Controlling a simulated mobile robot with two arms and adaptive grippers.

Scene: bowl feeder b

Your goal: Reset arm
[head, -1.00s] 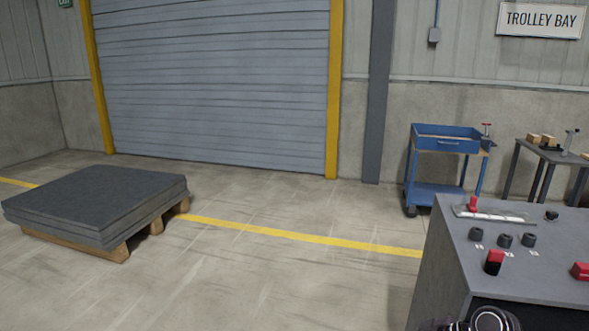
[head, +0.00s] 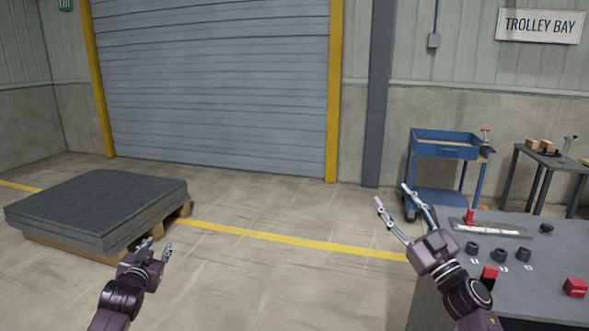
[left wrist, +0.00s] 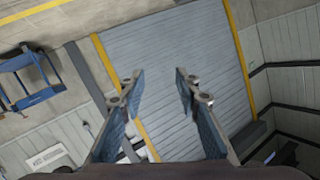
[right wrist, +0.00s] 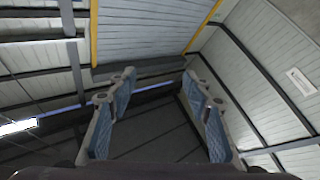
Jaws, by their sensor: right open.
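My left gripper (head: 156,249) is raised at the lower left of the head view, in front of the stack of grey sheets. Its fingers stand apart with nothing between them, as the left wrist view (left wrist: 154,75) shows. My right gripper (head: 392,194) is raised at the right of the head view, pointing up and away, beside the control desk. Its fingers are spread and empty, also in the right wrist view (right wrist: 157,75). Neither gripper touches anything.
A grey control desk (head: 535,255) with black knobs and red switches stands close at the right. A blue trolley (head: 445,152) and a small grey table (head: 560,160) stand behind it. Grey sheets (head: 100,200) lie on a wooden pallet at left. The middle floor is clear.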

